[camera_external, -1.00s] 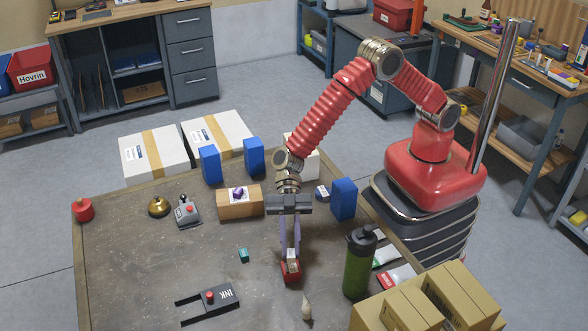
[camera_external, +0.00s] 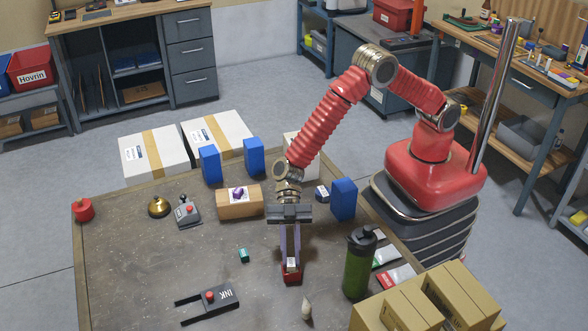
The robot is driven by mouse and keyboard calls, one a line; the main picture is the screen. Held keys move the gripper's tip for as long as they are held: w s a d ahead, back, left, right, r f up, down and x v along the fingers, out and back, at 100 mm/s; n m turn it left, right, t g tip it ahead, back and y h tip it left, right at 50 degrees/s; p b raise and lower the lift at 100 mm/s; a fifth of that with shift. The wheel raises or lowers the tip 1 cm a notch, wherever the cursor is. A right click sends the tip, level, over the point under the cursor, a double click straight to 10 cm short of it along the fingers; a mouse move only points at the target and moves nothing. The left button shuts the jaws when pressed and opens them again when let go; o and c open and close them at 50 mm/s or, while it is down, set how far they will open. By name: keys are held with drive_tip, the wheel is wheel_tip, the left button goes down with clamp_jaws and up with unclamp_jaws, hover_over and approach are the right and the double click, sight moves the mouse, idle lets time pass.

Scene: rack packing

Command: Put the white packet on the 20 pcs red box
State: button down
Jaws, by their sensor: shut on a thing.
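My gripper (camera_external: 291,261) points straight down over the front middle of the brown table. Its two pale purple fingers are closed around a small white packet (camera_external: 292,265). A small red box (camera_external: 291,278) is directly below the packet and the fingertips. The packet overlaps the red box in this view. I cannot tell whether it rests on the box or is just above it. Any print on the red box is too small to read.
A green bottle (camera_external: 358,268) stands right of my gripper, and a pale cone-shaped item (camera_external: 307,308) lies in front. A cardboard box (camera_external: 240,207) and blue blocks (camera_external: 344,199) stand farther back.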

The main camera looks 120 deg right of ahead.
drive_tip(key=c, duration=1.6)
unclamp_jaws()
drive_tip(key=v, duration=1.2)
drive_tip(key=shift+r, duration=0.1)
drive_tip(key=shift+s, duration=0.1)
